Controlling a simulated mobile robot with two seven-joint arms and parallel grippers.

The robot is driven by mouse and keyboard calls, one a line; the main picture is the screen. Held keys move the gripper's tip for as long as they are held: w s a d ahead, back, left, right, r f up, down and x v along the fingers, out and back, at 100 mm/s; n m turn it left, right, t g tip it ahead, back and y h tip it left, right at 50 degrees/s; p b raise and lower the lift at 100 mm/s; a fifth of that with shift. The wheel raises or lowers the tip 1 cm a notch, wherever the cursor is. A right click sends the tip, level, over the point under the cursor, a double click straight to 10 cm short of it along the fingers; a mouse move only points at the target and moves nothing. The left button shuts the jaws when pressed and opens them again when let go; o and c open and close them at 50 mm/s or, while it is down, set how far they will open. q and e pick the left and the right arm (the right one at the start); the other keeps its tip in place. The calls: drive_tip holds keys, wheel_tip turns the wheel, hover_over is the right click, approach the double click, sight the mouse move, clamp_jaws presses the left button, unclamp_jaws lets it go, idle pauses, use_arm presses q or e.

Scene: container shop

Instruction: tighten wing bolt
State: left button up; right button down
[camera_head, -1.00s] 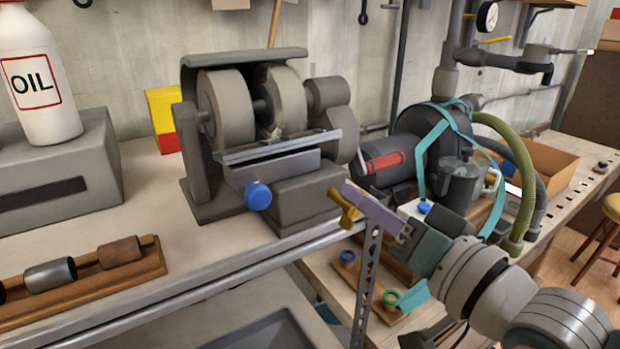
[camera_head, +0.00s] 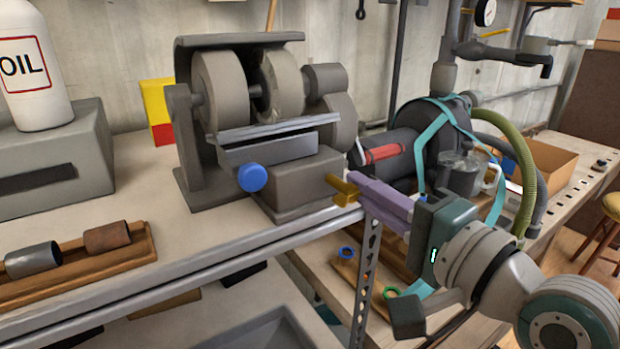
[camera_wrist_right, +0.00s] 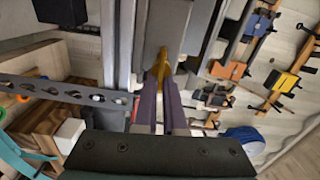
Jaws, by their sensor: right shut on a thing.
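The yellow wing bolt (camera_head: 342,184) sits at the right side of the grey base of the bench grinder (camera_head: 292,187). My right gripper (camera_head: 354,191) comes in from the right, with its purple fingers shut on the bolt. In the right wrist view the yellow bolt (camera_wrist_right: 161,63) shows between the tips of the two purple fingers (camera_wrist_right: 160,84). The fingers hide part of the bolt, and I cannot tell how deep its thread sits. My left gripper is not in view.
A blue knob (camera_head: 252,178) sticks out at the grinder's front. A perforated metal post (camera_head: 366,265) stands just below my right gripper. A motor with a red label (camera_head: 383,154) is close behind it. A white oil bottle (camera_head: 32,75) stands at the left.

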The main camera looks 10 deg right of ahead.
drive_tip(key=shift+s+a+f+m, duration=0.1)
drive_tip(key=shift+a+m, duration=0.05)
drive_tip(key=shift+m, duration=0.45)
drive_tip(key=c, duration=1)
unclamp_jaws()
drive_tip(key=shift+s, duration=0.1)
drive_tip(key=shift+s+d, duration=0.2)
drive_tip(key=shift+s, duration=0.1)
drive_tip(key=b+v, duration=0.1)
drive_tip(key=v, duration=0.8)
